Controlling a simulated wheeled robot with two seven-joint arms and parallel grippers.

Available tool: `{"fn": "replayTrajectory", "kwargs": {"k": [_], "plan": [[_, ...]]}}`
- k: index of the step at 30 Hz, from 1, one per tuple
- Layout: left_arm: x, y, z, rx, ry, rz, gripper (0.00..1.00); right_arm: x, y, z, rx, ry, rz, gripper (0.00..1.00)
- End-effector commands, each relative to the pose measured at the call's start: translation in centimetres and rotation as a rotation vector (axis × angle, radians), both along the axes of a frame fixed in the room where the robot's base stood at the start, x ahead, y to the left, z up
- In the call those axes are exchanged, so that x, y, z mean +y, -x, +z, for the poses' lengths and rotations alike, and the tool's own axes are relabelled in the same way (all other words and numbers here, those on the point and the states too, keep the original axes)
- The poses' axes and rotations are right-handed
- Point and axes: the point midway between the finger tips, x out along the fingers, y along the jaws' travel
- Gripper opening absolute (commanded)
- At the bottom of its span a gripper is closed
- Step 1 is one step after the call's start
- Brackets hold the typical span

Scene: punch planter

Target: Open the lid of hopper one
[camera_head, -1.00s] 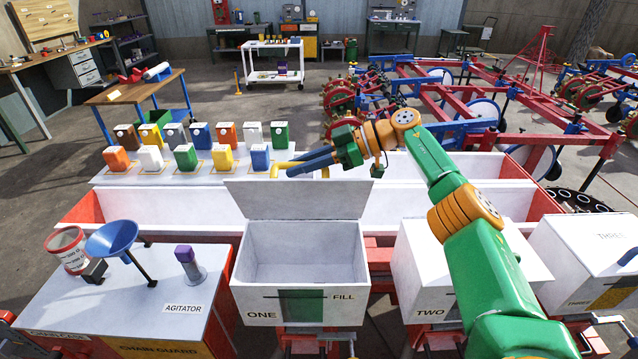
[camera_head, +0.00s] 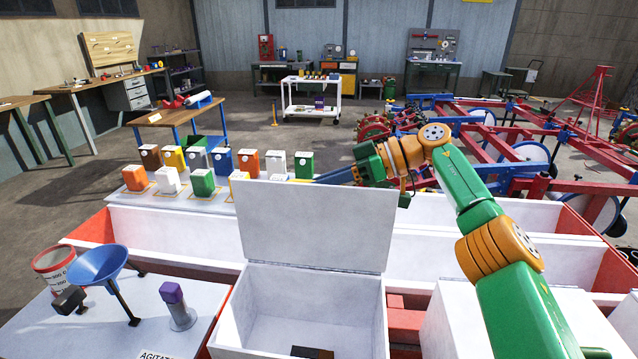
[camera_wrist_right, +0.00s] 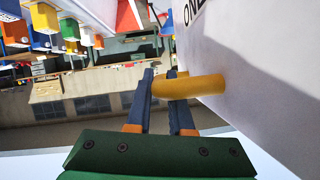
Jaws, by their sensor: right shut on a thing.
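The white lid (camera_head: 315,222) of hopper one (camera_head: 365,315) stands raised at the hopper's back edge, and the box is open with a dark patch on its floor. My right gripper (camera_head: 335,176) reaches behind the lid from the right, and its fingertips are hidden there in the head view. In the right wrist view its blue fingers (camera_wrist_right: 162,80) are shut on a yellow handle (camera_wrist_right: 200,86). The handle sticks out of the lid's outer face (camera_wrist_right: 255,80), which carries a partly cut-off "ONE" label. My left gripper is not in view.
A long white trough (camera_head: 170,233) runs behind the hopper. Several coloured containers (camera_head: 202,183) stand on a ledge behind it. At the left, a blue funnel (camera_head: 98,264) and a purple-topped lever (camera_head: 172,295) stand on a white surface. Hopper two (camera_head: 450,320) is partly behind my arm.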

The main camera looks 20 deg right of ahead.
Motion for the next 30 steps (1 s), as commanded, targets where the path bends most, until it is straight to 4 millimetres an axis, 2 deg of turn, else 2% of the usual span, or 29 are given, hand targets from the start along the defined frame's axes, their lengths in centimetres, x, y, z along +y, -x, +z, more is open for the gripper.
{"fn": "replayTrajectory", "kwargs": {"k": [1,7,8,11,20,24,30], "plan": [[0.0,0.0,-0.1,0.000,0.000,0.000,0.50,0.0,0.1,-0.6,0.012,0.010,0.003,0.00],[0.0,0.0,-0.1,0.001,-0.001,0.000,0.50,0.0,0.1,-0.6,0.013,0.012,0.004,0.00],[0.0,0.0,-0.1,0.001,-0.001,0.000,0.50,0.0,0.1,-0.7,0.013,0.011,0.005,0.23],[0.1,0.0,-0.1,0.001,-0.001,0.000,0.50,0.0,0.1,-0.6,0.010,0.010,0.004,0.50],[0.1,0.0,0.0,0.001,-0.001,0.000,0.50,-0.2,0.1,-0.2,0.005,0.005,0.002,0.50],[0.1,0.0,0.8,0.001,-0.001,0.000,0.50,-2.2,1.0,1.1,0.005,0.004,-0.003,0.50],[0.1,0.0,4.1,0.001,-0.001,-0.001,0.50,-5.3,2.5,2.9,0.010,0.005,-0.001,0.50]]}}
